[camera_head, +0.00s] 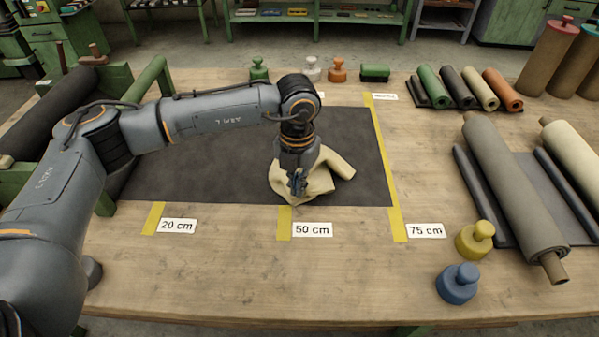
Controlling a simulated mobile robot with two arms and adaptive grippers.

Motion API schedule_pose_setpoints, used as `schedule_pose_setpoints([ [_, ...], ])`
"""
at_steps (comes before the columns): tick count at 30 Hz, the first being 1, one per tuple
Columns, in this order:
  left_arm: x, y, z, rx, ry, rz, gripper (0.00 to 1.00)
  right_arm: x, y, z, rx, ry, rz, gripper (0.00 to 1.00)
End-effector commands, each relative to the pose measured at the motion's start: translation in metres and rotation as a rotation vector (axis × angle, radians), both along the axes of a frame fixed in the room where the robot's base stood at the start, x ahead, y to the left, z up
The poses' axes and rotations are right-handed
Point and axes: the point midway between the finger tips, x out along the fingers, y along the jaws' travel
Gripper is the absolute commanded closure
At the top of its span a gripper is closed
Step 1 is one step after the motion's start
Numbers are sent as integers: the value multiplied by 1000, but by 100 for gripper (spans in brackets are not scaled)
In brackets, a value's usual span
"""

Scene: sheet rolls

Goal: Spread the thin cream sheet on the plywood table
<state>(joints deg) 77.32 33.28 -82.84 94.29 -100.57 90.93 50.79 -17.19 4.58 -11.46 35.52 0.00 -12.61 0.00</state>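The thin cream sheet (337,167) lies crumpled in a folded heap on a flat dark grey sheet (220,170) on the plywood table (250,270). My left gripper (298,187) points down at the front left part of the heap, with its fingertips at or against the cloth. The fingers look close together, but I cannot tell whether cloth is between them. My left wrist and gripper hide part of the heap. My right gripper is not in view.
Yellow tape strips with labels mark 20 cm, 50 cm and 75 cm (398,224). A yellow weight (474,240) and a blue weight (457,284) stand at front right, near a large grey-brown roll (510,190). Smaller rolls (480,88) and several weights line the back. The front middle is clear.

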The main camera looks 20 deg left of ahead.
Motion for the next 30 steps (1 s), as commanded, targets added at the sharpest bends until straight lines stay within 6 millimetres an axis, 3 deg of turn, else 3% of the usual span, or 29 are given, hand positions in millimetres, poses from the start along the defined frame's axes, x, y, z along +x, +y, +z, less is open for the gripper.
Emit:
schedule_pose_setpoints([
  [9,-1,0,-2,-1,0,12,100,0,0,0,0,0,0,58],
  [17,-1,0,-1,-1,0,12,44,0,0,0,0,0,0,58],
  [26,-1,0,1,-1,0,11,43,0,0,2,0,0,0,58],
  [30,-1,-1,30,-2,-3,11,43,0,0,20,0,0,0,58],
])
